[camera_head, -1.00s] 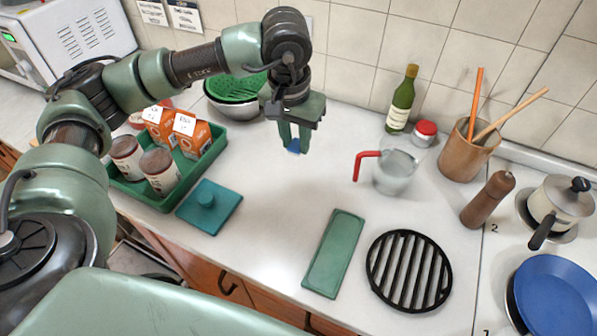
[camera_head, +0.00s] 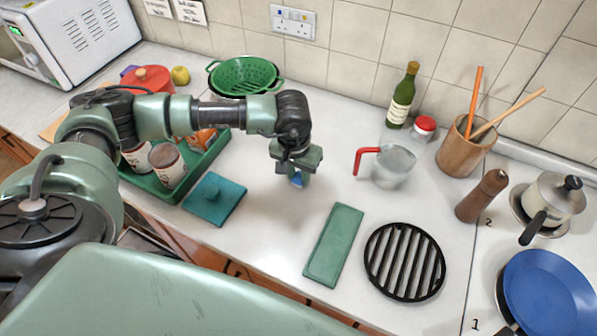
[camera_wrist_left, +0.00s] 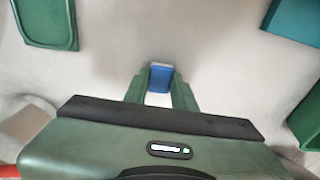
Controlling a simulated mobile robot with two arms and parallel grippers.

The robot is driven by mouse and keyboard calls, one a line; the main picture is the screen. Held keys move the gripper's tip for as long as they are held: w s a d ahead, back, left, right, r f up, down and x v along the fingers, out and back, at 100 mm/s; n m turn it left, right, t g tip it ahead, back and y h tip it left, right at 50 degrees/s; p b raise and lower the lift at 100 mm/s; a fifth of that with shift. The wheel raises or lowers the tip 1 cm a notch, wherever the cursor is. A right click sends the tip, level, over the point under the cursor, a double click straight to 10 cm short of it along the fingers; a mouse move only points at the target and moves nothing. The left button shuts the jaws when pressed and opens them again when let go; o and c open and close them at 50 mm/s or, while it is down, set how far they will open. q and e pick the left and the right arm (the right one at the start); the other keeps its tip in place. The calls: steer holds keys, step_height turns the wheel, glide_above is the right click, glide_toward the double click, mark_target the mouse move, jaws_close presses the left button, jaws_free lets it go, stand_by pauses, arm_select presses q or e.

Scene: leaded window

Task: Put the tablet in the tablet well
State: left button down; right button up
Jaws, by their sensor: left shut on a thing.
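My left gripper (camera_head: 297,178) is shut on a small blue and white block, the tablet (camera_head: 297,181), which it holds over the white counter. In the left wrist view the tablet (camera_wrist_left: 160,78) sits between the two green fingertips (camera_wrist_left: 160,92), blue on top and white below. The fingers hide part of it in the head view. I cannot pick out the tablet well in these frames. An open dark space (camera_head: 145,240) shows below the counter's front edge at left, mostly hidden by my arm. My right gripper is not in view.
A teal lidded slab (camera_head: 228,207) lies left of the gripper, a long green tray (camera_head: 335,245) and black trivet (camera_head: 404,262) right. A green crate (camera_head: 172,198) holds jars and cartons. A glass jug (camera_head: 392,168) stands right. Bare counter lies between slab and tray.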

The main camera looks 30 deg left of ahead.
arm_select(q)
steer(key=shift+f+b, duration=0.25)
steer(key=shift+b, duration=0.05)
steer(key=c, duration=1.1)
jaws_free()
steer(key=shift+r, duration=0.1)
steer(key=shift+c, duration=0.2)
steer(key=shift+r, duration=0.1)
